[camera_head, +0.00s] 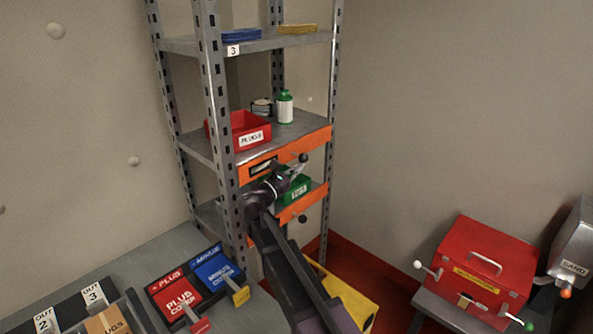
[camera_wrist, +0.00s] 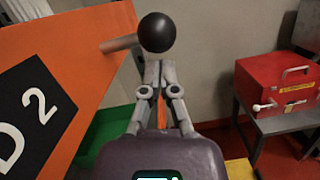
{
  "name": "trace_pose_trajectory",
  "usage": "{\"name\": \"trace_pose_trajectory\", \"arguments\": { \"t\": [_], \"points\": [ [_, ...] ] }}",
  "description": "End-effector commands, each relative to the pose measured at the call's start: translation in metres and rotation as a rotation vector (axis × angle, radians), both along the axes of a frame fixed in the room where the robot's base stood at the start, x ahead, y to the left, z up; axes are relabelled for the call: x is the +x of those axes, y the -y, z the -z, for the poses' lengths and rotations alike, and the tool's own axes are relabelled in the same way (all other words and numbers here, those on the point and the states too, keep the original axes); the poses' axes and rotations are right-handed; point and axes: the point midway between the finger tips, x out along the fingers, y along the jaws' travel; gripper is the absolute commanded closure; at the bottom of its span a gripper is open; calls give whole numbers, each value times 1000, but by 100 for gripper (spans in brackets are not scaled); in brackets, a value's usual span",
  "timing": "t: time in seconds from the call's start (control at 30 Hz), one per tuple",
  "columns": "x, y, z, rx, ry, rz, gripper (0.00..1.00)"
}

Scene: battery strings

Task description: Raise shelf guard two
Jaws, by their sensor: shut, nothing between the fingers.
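The orange shelf guard (camera_head: 310,141) lies along the front edge of the middle shelf. In the wrist view the orange guard (camera_wrist: 93,35) fills the left side, with a black label ending in "2". A black ball knob (camera_head: 303,158) stands out from its right part on a short grey stem. The knob (camera_wrist: 157,32) shows large in the wrist view. My gripper (camera_head: 297,168) is shut and empty. In the wrist view my gripper (camera_wrist: 158,75) has its fingertips just below the knob in the picture; I cannot tell whether they touch it.
A lower orange guard (camera_head: 295,208) with its own knob (camera_head: 302,219) is below, near a green box (camera_head: 298,189). A red bin (camera_head: 245,127) and green bottle (camera_head: 285,106) stand on the middle shelf. A red case (camera_head: 490,260) stands at right. Floor between shows a yellow object (camera_head: 350,296).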

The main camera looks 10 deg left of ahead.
Motion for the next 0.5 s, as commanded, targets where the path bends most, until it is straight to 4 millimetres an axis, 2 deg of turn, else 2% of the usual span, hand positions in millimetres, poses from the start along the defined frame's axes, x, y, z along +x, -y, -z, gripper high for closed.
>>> {"name": "trace_pose_trajectory", "arguments": {
  "t": [0.23,0.5],
  "points": [
    [0,0,-6,0,0,0,100],
    [0,0,-29,-1,1,0,100]
  ]
}}
